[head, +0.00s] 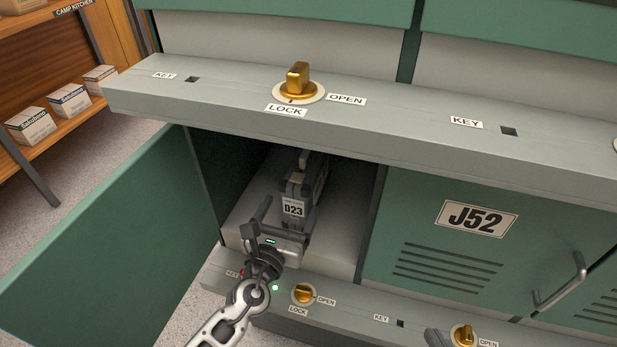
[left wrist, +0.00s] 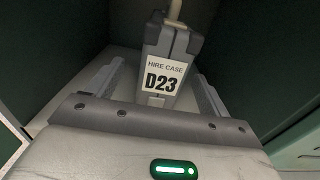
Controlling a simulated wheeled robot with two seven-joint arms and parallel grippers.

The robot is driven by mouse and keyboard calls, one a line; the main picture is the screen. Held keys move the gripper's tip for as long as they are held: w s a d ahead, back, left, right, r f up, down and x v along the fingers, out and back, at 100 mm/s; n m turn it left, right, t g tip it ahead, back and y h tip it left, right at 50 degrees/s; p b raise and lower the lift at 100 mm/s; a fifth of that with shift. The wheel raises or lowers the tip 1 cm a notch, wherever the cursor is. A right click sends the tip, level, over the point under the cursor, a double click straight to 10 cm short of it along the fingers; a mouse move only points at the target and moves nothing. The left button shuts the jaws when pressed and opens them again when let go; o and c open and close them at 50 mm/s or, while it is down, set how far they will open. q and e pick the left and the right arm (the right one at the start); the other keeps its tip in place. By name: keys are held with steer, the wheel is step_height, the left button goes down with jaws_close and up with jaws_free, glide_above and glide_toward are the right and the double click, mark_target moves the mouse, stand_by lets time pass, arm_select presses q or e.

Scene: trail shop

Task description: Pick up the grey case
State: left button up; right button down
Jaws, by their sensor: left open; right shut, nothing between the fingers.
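The grey case (head: 296,195) stands upright inside the open locker compartment, with a white D23 label on its front end. In the left wrist view the case (left wrist: 165,70) carries the words HIRE CASE, and a pale handle shows at its top. My left gripper (head: 283,222) is open at the compartment mouth, in front of the case. In the left wrist view its two fingers lie left and right of the case's front end, with gaps on both sides. The case's lower front is partly hidden by the gripper. Part of my right gripper (head: 437,338) shows at the bottom edge, shut and empty.
The green locker door (head: 95,250) hangs open at the left. A grey ledge (head: 390,120) with a brass LOCK/OPEN knob (head: 298,80) runs above the compartment. A shut door J52 (head: 470,250) is to the right.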

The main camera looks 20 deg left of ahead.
mark_target(308, 175)
arm_select(q)
steer(key=w, duration=0.6)
steer(key=shift+w+d+f, duration=0.15)
steer(key=shift+w+d, duration=0.05)
steer(key=shift+d, duration=0.15)
steer(key=c, duration=1.5)
steer(key=shift+r, duration=0.25)
